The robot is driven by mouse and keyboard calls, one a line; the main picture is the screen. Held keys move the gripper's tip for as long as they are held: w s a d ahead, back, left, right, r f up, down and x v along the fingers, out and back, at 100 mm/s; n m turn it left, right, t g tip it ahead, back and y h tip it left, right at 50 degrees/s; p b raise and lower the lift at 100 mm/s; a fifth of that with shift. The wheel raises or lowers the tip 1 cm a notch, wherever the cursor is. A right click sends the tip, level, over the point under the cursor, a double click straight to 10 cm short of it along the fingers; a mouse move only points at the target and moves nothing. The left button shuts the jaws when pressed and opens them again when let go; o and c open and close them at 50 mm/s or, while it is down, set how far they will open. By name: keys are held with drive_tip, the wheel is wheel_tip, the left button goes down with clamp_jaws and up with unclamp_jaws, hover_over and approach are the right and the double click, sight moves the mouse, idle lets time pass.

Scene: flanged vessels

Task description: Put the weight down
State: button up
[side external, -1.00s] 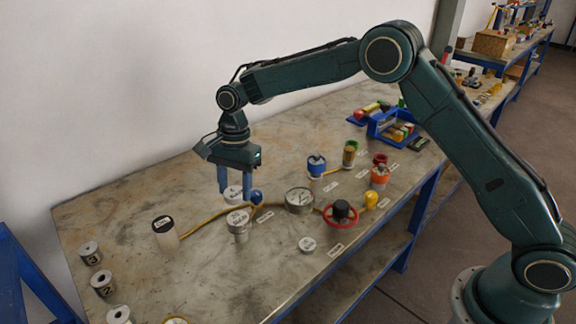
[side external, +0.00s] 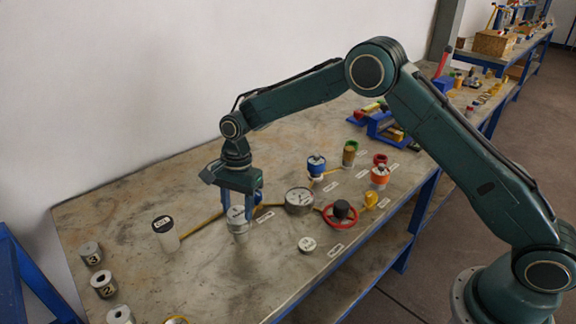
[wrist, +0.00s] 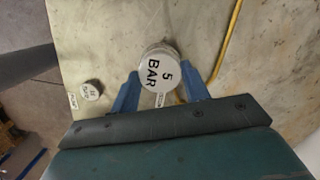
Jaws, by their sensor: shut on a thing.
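A round silver-grey weight with a white top marked "5 BAR" (wrist: 160,70) sits between the two blue fingers of my gripper (wrist: 161,84) in the wrist view. My gripper is shut on it. In the side view my gripper (side external: 241,207) is low over the middle of the bench, and the weight (side external: 237,213) shows at its fingertips. A silver cylindrical body (side external: 239,229) shows directly below the weight. I cannot tell whether the weight touches it or where one ends and the other begins.
A small marked weight (side external: 307,245) lies at the right, near the bench (side external: 215,280) edge. A grey gauge (side external: 299,200), a red handwheel (side external: 341,224) and a yellow line run beside the gripper. A black-topped cylinder (side external: 164,233) stands left.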

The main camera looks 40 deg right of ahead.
sight(241, 207)
drive_tip(key=shift+f, duration=0.1)
drive_tip(key=o, duration=1)
wheel_tip(241, 207, up, 12)
drive_tip(key=d, duration=0.1)
drive_tip(key=shift+w+d, duration=0.35)
idle(0.4)
